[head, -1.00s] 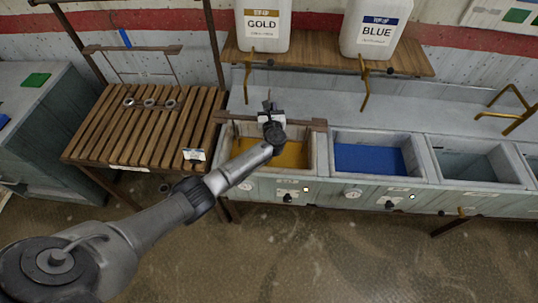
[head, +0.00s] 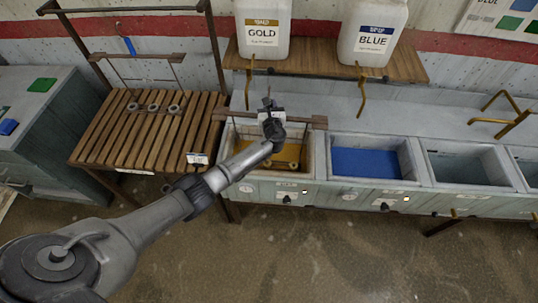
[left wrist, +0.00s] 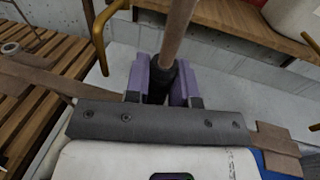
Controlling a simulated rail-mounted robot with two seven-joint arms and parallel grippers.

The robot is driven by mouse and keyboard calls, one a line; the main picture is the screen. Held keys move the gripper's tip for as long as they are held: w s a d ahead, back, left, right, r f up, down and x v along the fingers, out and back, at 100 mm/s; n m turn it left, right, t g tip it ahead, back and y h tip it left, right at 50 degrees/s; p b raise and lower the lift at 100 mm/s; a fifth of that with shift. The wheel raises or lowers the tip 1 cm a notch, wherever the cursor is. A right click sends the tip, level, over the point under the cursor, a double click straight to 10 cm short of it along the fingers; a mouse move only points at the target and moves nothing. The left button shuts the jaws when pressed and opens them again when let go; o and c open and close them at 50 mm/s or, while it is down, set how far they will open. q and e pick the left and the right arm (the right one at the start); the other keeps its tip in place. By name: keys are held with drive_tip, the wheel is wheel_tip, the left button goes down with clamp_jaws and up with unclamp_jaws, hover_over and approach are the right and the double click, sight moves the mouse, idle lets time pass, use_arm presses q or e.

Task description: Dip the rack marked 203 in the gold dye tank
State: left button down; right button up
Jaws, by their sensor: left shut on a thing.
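My left gripper (head: 270,108) is over the gold dye tank (head: 307,180), the leftmost tank. It is shut on the brown rack, whose crossbar (head: 311,122) runs across the top of the tank. Gold-coloured pieces (head: 285,163) on the rack's lower part show inside the tank, partly behind my arm. In the left wrist view the purple fingers (left wrist: 162,85) close around a dark grip on the rack, with the crossbar (left wrist: 278,140) to either side. I cannot read a number on the held rack.
A second rack (head: 150,106) with grey rings stands on the slatted table (head: 130,135), left. A white tag (head: 197,158) is at the table's edge. The blue tank (head: 367,162) is right of the gold one. GOLD (head: 263,30) and BLUE (head: 373,35) jugs stand on the shelf behind.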

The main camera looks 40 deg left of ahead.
use_arm(q)
wheel_tip(320, 180, up, 13)
drive_tip(key=p, duration=1.1)
drive_tip(key=shift+f, duration=0.1)
